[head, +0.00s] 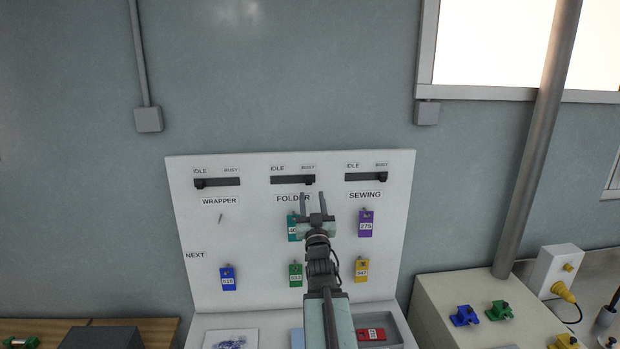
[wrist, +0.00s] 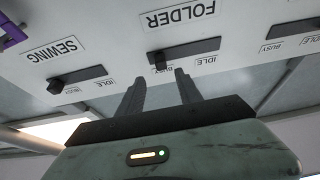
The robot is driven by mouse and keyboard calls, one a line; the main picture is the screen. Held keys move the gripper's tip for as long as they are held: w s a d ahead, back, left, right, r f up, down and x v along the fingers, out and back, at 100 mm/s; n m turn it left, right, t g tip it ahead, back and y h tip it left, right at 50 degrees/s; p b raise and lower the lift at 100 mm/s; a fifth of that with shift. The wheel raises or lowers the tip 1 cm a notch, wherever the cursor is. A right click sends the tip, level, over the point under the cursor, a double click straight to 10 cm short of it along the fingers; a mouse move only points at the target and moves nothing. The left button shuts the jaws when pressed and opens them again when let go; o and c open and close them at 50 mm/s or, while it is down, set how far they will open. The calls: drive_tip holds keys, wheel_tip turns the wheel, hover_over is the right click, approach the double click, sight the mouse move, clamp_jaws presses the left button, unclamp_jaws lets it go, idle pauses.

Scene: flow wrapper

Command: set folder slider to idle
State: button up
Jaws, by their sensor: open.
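The folder slider (head: 290,180) is a dark slot on the white panel, above the FOLDER label (head: 293,198). Its black knob (head: 311,181) sits at the right end, under BUSY. My gripper (head: 312,197) is open and empty, its fingertips just below the knob in the head view. In the wrist view, which is upside down, the folder knob (wrist: 160,60) shows by the BUSY end of its slot (wrist: 195,50). The fingers (wrist: 159,85) point toward the panel on either side of the knob's line. I cannot tell whether they touch it.
The wrapper slider (head: 220,182) is left, knob at IDLE; the sewing slider (head: 362,179) is right, knob at BUSY. Below hang several coloured tags, including purple (head: 366,223) and blue (head: 228,277). A teal tag (head: 292,229) is partly behind my gripper.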

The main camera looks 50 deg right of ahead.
sight(309, 182)
drive_tip(key=p+x, duration=0.3)
drive_tip(key=x, duration=0.4)
drive_tip(key=shift+w+d, duration=0.1)
drive_tip(key=shift+w, duration=0.15)
clamp_jaws()
idle(1.1)
